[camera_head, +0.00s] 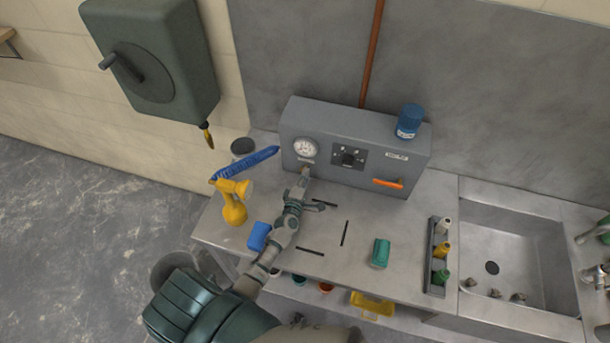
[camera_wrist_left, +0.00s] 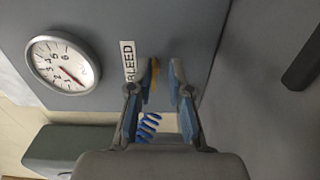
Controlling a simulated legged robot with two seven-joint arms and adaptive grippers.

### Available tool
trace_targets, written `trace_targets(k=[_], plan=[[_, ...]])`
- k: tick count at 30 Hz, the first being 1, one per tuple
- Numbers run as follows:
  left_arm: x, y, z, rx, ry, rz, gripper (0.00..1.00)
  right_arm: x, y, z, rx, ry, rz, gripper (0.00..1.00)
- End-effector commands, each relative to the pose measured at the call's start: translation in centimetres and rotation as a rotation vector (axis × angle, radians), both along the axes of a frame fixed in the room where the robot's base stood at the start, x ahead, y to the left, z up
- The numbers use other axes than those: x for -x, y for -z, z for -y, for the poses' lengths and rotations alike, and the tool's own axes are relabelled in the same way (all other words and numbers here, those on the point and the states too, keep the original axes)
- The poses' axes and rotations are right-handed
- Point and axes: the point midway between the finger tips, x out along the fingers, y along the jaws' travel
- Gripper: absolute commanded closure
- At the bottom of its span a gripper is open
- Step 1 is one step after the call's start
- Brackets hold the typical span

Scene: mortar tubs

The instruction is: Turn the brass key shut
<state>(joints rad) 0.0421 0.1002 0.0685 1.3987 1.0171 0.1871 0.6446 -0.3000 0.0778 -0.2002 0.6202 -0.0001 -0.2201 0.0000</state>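The grey box (camera_head: 355,140) with a round gauge stands at the back of the steel bench. Its BLEED label (camera_wrist_left: 128,61) shows beside the gauge (camera_wrist_left: 63,62) in the wrist view. A narrow brass-yellow piece, seemingly the brass key (camera_wrist_left: 153,79), shows by that label, between my left fingertips. My left gripper (camera_head: 304,173) reaches the box front below the gauge. In the wrist view its fingers (camera_wrist_left: 163,80) are apart, with the yellow piece close to one finger and a gap to the other. Whether they touch is unclear. My right gripper is not in view.
A blue coiled hose (camera_head: 250,163) and yellow spray bottle (camera_head: 234,205) stand left of my arm. A blue block (camera_head: 258,236), green block (camera_head: 380,252) and bottle rack (camera_head: 437,258) are on the bench. A blue jar (camera_head: 409,121) tops the box. A sink (camera_head: 515,250) lies right.

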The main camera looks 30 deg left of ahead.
Motion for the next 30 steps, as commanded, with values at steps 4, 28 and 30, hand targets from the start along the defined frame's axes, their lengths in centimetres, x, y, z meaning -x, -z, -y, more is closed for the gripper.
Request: trace_targets(k=[4,28,30], plan=[[-0.1,-0.2,0.0,0.000,-0.001,0.004,0.70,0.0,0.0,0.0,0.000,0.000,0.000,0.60],[10.4,0.0,2.5,0.000,-0.001,0.002,0.70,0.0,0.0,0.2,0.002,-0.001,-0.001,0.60],[11.0,-0.1,2.6,0.000,-0.001,0.003,0.70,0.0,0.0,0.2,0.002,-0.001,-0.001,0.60]])
